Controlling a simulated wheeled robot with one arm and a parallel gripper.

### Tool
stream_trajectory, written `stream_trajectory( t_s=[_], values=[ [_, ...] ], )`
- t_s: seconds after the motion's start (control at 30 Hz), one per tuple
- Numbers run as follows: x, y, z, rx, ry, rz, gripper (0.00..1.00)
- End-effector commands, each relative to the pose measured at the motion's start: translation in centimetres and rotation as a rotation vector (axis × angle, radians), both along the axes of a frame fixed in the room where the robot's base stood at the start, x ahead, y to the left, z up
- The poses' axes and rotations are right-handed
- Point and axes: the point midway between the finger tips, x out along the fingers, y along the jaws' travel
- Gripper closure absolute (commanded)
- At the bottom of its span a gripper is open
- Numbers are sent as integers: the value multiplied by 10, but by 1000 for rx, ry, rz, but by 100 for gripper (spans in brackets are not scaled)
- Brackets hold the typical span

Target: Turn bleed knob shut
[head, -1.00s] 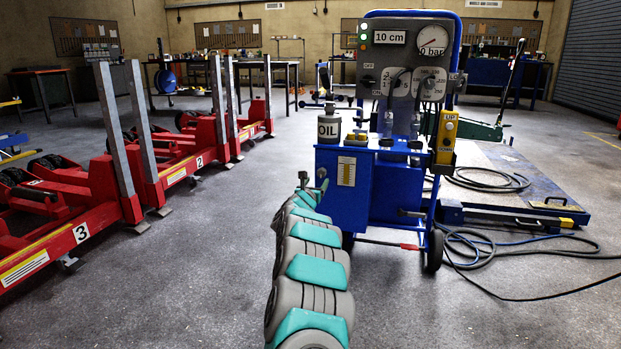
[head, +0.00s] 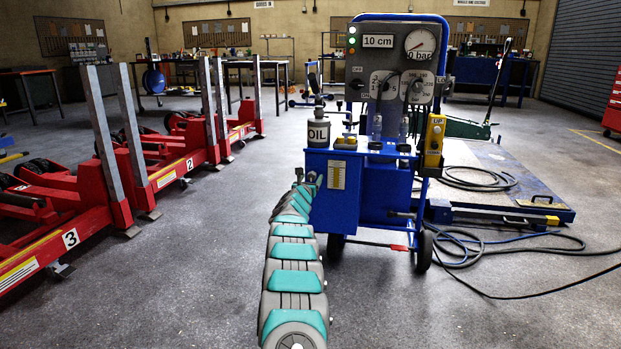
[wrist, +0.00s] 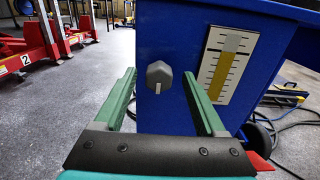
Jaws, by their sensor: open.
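A grey lobed knob (wrist: 159,77) with a pale mark on its lower part sits on the blue tank (wrist: 175,30), left of a level gauge (wrist: 222,65), in the wrist view. I take it to be the bleed knob. My gripper (wrist: 160,84) is open, with its two green fingers apart and the knob showing between them. I cannot tell how far the tips are from the tank. In the head view my arm reaches the left side of the blue tank (head: 320,215), and the knob is hidden there. The console's pressure dial (head: 420,44) stands above, with labels reading 10 cm and 0 bar.
An oil bottle (head: 318,130) stands on top of the trolley. A yellow handset (head: 434,140) hangs on its right. Red lifting columns (head: 110,190) stand at the left. Hoses (head: 490,265) lie on the floor at the right. The floor between columns and trolley is clear.

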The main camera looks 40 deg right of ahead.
Motion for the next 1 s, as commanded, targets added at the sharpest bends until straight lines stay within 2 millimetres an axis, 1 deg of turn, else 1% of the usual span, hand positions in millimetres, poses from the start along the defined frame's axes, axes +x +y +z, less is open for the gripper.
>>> stream_trajectory(
  t_s=[0.37,1.0],
  values=[
    [2,0,-1,1,1,2,27],
    [2,0,-1,1,1,2,99]
  ],
)
